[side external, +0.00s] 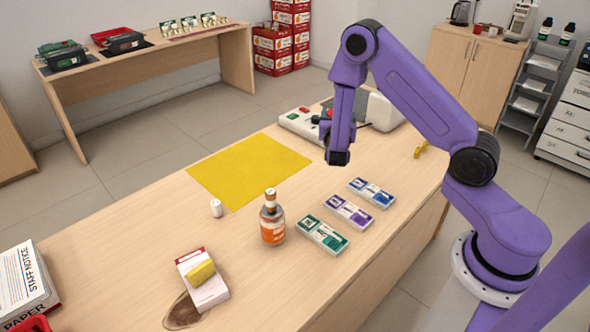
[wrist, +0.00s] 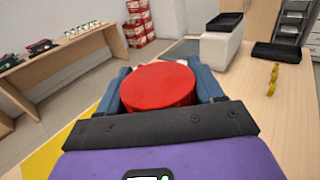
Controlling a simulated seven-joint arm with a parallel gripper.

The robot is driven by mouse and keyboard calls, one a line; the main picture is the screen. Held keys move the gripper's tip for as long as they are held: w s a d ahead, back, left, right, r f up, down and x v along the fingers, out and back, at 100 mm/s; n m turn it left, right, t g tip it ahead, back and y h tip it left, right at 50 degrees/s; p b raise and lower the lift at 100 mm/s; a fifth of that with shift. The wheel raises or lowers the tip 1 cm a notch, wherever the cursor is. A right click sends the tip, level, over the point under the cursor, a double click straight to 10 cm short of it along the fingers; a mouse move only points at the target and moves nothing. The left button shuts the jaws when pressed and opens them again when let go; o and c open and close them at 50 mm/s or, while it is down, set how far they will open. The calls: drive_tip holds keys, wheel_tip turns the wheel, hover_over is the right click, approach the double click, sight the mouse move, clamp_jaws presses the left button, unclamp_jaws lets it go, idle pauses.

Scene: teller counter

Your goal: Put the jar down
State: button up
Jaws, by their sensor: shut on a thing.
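The jar (wrist: 158,88) shows in the wrist view as a round red top between the two blue-grey fingers of my gripper (wrist: 160,74). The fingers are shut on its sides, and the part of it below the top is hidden. In the side external view, my gripper (side external: 328,117) is mostly behind my purple arm, over the counter near the right corner of the yellow mat. Only a small red patch of the jar (side external: 324,130) shows there. I cannot tell whether its base touches the counter.
The yellow mat (side external: 247,168) is bare. A bottle with an orange label (side external: 272,222), a white cap (side external: 216,208), several card trays (side external: 348,211) and a box with a sponge (side external: 203,283) occupy the front.

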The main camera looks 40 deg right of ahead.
drive_tip(key=w+a+f+n+t+y, duration=0.15)
drive_tip(key=w+f, duration=0.25)
drive_tip(key=w, duration=0.7)
drive_tip(key=w+f, duration=0.5)
drive_tip(key=f, duration=0.3)
drive_tip(key=shift+w+d+f, duration=0.15)
drive_tip(key=shift+d+f, duration=0.05)
drive_tip(key=shift+f, duration=0.15)
drive_tip(key=o, duration=1.6)
drive_tip(key=shift+f, duration=0.1)
drive_tip(key=v, duration=1.2)
